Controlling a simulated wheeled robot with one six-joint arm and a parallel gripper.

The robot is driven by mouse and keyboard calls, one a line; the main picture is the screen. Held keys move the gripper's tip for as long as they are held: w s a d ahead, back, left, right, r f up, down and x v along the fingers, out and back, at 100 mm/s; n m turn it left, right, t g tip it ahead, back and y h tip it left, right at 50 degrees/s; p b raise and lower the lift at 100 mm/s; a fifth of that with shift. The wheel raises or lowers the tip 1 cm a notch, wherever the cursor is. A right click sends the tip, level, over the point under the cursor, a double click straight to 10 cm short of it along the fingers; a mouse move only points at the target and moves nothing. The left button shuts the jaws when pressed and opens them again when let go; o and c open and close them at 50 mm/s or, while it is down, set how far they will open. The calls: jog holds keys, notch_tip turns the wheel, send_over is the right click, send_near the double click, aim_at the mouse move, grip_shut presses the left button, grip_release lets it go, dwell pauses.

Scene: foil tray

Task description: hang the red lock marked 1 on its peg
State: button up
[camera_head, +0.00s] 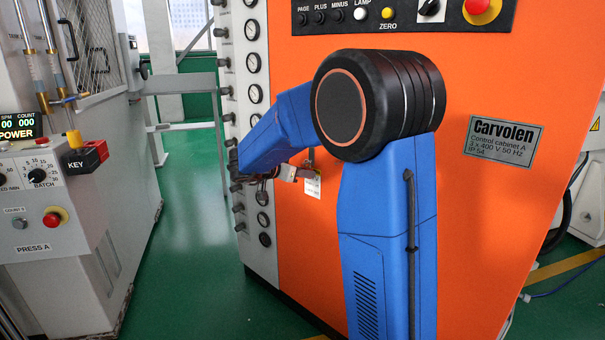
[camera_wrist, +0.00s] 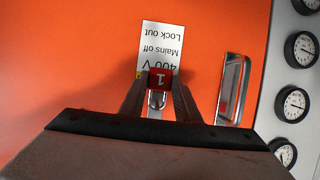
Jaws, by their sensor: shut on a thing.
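The red lock marked 1 (camera_wrist: 161,78) is held between the two fingers of my gripper (camera_wrist: 158,90) in the wrist view. Its number appears upside down, and its metal shackle (camera_wrist: 156,101) shows between the fingers. The lock is in front of the lower part of a white label (camera_wrist: 161,36) reading "400 V Mains off Lock out" on the orange cabinet. I cannot tell how far it is from the panel. No peg can be made out. In the head view, my blue arm covers much of the area, and the gripper shows only small and partly hidden.
A column of gauges (camera_wrist: 293,104) lies farther right. In the head view, the orange cabinet (camera_head: 480,220) is in front, and a grey press (camera_head: 70,215) stands left across green floor.

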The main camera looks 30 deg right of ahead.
dwell(0.3)
jog(key=o, duration=1.1)
jog(key=shift+o, duration=0.2)
jog(key=v, duration=1.7)
